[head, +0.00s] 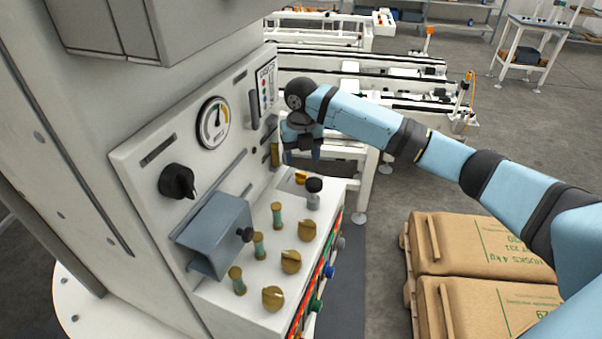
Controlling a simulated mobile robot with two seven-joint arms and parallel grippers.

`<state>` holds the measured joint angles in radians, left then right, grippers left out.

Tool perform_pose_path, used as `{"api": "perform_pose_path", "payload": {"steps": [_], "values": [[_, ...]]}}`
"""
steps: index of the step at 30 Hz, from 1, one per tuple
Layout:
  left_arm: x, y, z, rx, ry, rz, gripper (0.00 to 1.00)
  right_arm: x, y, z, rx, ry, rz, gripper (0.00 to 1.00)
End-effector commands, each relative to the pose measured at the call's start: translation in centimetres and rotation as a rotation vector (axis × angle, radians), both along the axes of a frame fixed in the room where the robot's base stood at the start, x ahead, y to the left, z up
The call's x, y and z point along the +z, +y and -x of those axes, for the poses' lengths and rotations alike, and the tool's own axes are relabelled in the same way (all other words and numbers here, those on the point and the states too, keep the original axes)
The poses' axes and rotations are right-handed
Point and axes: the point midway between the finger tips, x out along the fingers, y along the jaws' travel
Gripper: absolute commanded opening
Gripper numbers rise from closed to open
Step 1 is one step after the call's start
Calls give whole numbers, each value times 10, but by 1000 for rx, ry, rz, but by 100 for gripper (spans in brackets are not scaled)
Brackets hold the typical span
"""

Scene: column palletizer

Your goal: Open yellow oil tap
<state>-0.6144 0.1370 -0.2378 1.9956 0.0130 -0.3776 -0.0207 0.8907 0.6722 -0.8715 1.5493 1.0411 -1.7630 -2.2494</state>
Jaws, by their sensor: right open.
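A small yellow-orange tap handle (300,177) sits at the far end of the white console top, beside a black knob on a grey stem. I take it to be the yellow oil tap; its exact position is too small to read. My right gripper (302,157) hangs just above and behind this handle, fingers pointing down. It is open, with no visible contact with the handle. My left gripper is not in view.
The white console (322,213) carries several brass knobs (291,261) and green-and-brass fittings (258,246). A pressure gauge (213,123) and black rotary switch (178,181) are on the upright panel. A grey box (218,234) juts out.

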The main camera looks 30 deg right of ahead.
Motion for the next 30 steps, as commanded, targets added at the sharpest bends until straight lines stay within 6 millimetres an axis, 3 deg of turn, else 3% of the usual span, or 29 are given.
{"api": "perform_pose_path", "payload": {"steps": [3, 9, 22, 23, 29, 30], "values": [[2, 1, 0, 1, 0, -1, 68, -25, 0, 1, -1, 3, -1, 60], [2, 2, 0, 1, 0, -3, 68, -54, 0, 0, 0, 1, 0, 60], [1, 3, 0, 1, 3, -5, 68, -65, 0, 0, 0, -1, 0, 60], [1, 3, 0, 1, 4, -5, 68, -65, 0, 0, 0, -1, 0, 58], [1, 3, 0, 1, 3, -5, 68, -65, 0, 0, 0, -1, 0, 12], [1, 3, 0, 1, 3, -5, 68, -65, 0, 0, 0, -1, 0, 12]]}}
